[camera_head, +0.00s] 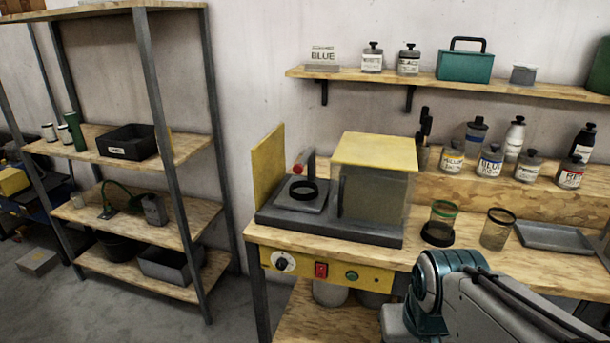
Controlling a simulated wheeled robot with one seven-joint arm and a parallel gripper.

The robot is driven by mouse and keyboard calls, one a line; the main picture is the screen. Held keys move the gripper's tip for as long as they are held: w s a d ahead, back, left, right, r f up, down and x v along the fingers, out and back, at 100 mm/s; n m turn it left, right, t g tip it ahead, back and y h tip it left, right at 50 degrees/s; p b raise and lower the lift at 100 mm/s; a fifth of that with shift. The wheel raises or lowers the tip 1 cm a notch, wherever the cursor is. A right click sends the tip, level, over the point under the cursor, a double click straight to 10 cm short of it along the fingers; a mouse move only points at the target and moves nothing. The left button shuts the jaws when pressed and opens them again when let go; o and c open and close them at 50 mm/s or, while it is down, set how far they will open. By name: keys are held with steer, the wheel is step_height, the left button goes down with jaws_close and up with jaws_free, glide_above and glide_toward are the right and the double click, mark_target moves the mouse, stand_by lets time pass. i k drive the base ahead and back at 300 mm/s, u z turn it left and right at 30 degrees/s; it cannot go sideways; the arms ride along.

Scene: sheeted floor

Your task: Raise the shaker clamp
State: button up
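The shaker stands on the wooden bench left of centre, with a dark grey base (365,233), an upright yellow panel (268,168) at its left and a yellow-topped box (376,150) at its right. Between them is a small plate with a black ring (303,190) on it. A dark post with a red-tipped part, which looks like the shaker clamp (300,168), stands just behind the ring. Whether it is raised or lowered is hard to tell. My arm enters at the lower right, in front of the bench and apart from the shaker. My gripper is not visible.
The bench front has a yellow panel with a dial (284,263), a red switch (321,270) and a green button (351,275). Two glass jars (497,229) (443,223) and a grey tray (553,237) stand right of the shaker. Shelves with bottles are behind.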

mark_target(299, 169)
steer(key=z, duration=0.1)
steer(key=i, duration=0.85)
steer(key=u, duration=0.3)
